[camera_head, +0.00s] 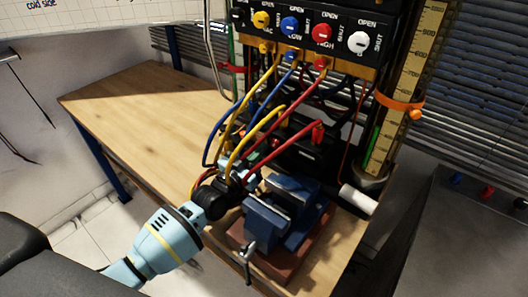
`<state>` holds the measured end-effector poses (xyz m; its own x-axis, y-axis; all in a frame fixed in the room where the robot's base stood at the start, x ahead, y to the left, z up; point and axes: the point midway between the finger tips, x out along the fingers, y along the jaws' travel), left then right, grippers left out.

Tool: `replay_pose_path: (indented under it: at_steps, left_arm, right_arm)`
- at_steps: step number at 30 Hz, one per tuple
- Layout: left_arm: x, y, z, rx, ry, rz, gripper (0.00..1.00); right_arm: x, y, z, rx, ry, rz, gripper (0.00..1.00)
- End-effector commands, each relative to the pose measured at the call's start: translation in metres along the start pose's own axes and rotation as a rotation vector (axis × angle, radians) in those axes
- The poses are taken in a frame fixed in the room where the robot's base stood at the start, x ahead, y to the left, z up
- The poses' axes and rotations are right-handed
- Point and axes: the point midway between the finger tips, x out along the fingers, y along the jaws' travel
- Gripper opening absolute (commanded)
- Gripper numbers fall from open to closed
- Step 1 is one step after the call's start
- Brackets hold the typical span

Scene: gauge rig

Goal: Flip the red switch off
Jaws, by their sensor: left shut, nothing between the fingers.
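My left gripper (240,166) is shut and empty. It is low in front of the rig, behind the vise and among the hanging cables, and its fingertips are partly hidden. A dark box (308,153) stands just to the right of it, with a small red spot (276,141) on its front that may be the red switch. It is too small and too covered by cables to tell its position or whether the gripper touches it. A red knob (322,32) sits on the upper panel between OPEN and SHUT marks. My right gripper is not in view.
A blue vise (270,218) on a red-brown base stands close to my left wrist. Yellow, blue and red cables (295,97) hang before the rig. A white cylinder (358,200) lies right of the vise. The wooden table (140,100) is clear at left.

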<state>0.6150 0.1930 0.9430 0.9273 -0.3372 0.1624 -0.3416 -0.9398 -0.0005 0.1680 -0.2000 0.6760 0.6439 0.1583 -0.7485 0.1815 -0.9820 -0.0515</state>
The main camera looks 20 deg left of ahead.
Motion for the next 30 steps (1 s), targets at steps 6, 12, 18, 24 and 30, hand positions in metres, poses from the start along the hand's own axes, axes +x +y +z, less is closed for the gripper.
replay_pose_path:
  at_steps: [6, 12, 18, 24, 30]
  left_arm:
    - [0.014, 0.000, 0.023, 0.000, -0.008, 0.000, 0.00]
    - [0.019, 0.000, 0.026, -0.001, -0.006, 0.001, 0.00]
    - [0.019, 0.000, 0.026, -0.001, -0.005, 0.001, 0.00]
    - [0.021, 0.000, 0.036, -0.002, -0.009, 0.000, 0.00]
    - [0.025, 0.001, 0.046, -0.002, -0.014, -0.001, 0.00]
  right_arm:
    - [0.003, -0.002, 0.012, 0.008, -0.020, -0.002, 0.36]
    - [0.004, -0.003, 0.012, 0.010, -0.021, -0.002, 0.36]
    - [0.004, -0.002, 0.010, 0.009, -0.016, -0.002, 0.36]
    - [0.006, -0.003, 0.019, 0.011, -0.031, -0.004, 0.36]
    - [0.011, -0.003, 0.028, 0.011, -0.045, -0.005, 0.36]
